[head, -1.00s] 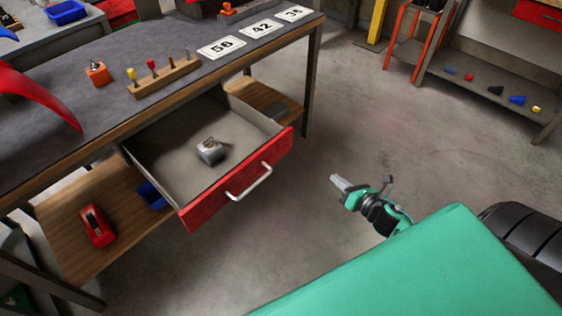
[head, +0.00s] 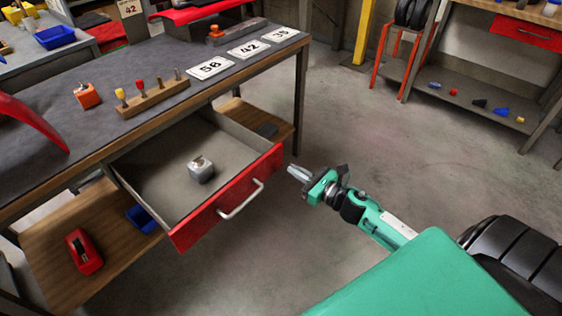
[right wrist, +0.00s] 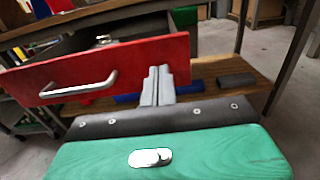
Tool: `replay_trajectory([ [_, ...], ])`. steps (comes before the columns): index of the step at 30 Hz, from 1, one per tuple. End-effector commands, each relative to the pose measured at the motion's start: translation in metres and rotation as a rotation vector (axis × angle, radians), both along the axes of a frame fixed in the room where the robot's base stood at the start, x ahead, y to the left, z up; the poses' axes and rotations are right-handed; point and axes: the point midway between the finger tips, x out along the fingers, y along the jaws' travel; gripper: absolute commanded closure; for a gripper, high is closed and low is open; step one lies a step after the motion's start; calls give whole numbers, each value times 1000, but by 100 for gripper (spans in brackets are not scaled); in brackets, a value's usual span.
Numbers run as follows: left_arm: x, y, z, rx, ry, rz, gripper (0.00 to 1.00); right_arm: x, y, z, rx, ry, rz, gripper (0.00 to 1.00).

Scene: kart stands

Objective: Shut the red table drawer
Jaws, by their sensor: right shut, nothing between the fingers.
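The red table drawer (head: 228,198) stands pulled out from under the grey-topped workbench, with a silver bar handle (head: 241,200) on its front. A small grey metal block (head: 200,169) lies inside it. My right gripper (head: 297,173) is shut and empty, just right of the drawer front's right end, with a small gap in the head view. In the right wrist view the drawer front (right wrist: 130,65) and its handle (right wrist: 80,88) fill the upper left, and the shut fingers (right wrist: 157,88) overlap its right end; contact cannot be told.
The workbench top (head: 60,140) holds number cards (head: 210,67), a peg block (head: 153,97) and an orange block (head: 87,95). Its lower shelf (head: 60,254) holds a red tool and a blue bin. A bench leg (head: 300,100) stands behind my gripper.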

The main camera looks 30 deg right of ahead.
Motion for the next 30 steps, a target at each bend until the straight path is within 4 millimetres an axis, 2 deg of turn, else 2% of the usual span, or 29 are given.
replay_trajectory([
  [6, 1, 0, -2, 0, 2, 0, 74, 31, 11, 1, 2, -2, 0, 100],
  [12, 1, 0, -9, 2, 10, 0, 74, 50, 18, 0, 1, -1, -1, 100],
  [18, 1, 0, -10, 2, 11, 0, 74, 58, 21, 0, 2, 1, -1, 100],
  [30, 2, -1, -10, 1, 9, -1, 74, 59, 21, -1, 1, 0, -1, 100],
])
